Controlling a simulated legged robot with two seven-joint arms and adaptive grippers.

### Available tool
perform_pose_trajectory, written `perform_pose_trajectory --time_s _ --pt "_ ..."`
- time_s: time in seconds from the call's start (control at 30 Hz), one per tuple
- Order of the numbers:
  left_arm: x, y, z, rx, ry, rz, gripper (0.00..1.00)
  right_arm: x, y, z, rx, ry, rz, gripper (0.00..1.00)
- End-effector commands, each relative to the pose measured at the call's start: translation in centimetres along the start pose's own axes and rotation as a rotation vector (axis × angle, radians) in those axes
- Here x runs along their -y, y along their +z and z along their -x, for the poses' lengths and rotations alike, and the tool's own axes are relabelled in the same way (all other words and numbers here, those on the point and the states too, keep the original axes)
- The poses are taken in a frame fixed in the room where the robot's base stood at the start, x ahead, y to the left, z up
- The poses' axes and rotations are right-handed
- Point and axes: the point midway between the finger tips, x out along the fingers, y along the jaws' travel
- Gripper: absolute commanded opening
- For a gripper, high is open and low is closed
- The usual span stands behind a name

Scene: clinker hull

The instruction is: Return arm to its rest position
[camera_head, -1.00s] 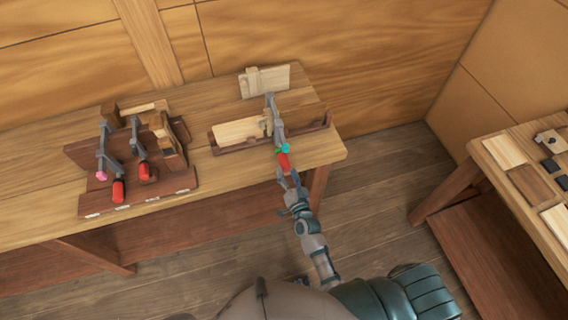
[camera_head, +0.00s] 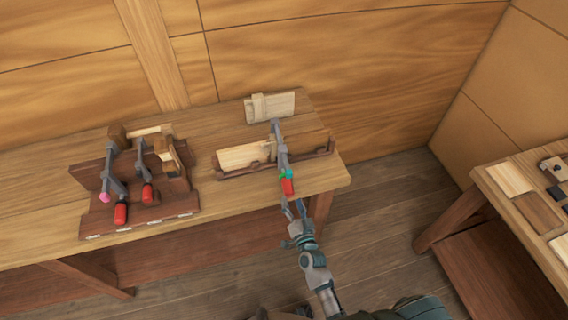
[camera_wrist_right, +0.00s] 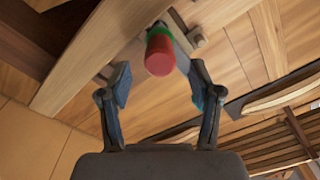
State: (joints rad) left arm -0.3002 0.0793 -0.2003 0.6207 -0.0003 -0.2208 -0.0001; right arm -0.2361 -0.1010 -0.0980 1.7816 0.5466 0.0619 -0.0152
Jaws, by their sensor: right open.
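My right gripper (camera_head: 295,209) is at the front edge of the bench, just below the red handle (camera_head: 288,187) of a grey clamp (camera_head: 279,146). In the right wrist view the gripper (camera_wrist_right: 160,88) is open. The red handle (camera_wrist_right: 160,52) with its green collar shows beyond and between the fingertips, and no finger visibly grips it. The clamp sits across a pale plank (camera_head: 244,156) in a dark wooden holder (camera_head: 232,174). My left gripper is not in view.
A pale board (camera_head: 270,107) stands behind the clamp. A second table (camera_head: 500,212) with wood pieces is at right. Open floor (camera_head: 385,215) lies between them.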

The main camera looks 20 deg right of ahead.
Motion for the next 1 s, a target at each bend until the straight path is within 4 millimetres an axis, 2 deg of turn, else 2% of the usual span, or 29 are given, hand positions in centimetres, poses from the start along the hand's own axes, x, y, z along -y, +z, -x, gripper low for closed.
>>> perform_pose_trajectory --time_s 0.2,0.3,0.37,0.47,0.53,0.6,0.67,0.7,0.77,0.8,0.87,1.0 --pt "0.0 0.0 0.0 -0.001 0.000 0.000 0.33 0.0 0.1 0.0 0.001 0.000 0.000 0.64" --pt "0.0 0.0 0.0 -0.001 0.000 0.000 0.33 -0.7 1.3 0.2 0.030 0.010 0.014 0.64" --pt "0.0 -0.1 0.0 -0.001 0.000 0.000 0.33 -1.6 3.1 0.6 0.072 0.024 0.035 0.64" --pt "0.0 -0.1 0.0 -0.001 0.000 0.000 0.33 -4.4 8.0 2.0 0.191 0.061 0.092 0.64" --pt "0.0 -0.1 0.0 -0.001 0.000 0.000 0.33 -7.2 12.5 4.0 0.304 0.095 0.148 0.64" --pt "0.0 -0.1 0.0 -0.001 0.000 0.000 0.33 -10.2 16.9 6.7 0.428 0.130 0.207 0.64" --pt "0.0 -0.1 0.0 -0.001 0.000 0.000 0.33 -12.8 20.4 9.4 0.534 0.159 0.256 0.64" --pt "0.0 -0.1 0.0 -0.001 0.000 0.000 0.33 -14.5 22.5 11.5 0.603 0.176 0.289 0.64" --pt "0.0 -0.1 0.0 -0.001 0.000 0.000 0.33 -17.0 25.3 14.8 0.709 0.202 0.336 0.64" --pt "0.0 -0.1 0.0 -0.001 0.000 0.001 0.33 -18.8 27.0 17.2 0.778 0.219 0.368 0.64" --pt "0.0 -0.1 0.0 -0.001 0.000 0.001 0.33 -21.3 29.2 21.1 0.883 0.243 0.414 0.64" --pt "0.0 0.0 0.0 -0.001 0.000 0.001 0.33 -26.7 32.6 30.9 1.124 0.294 0.516 0.64"
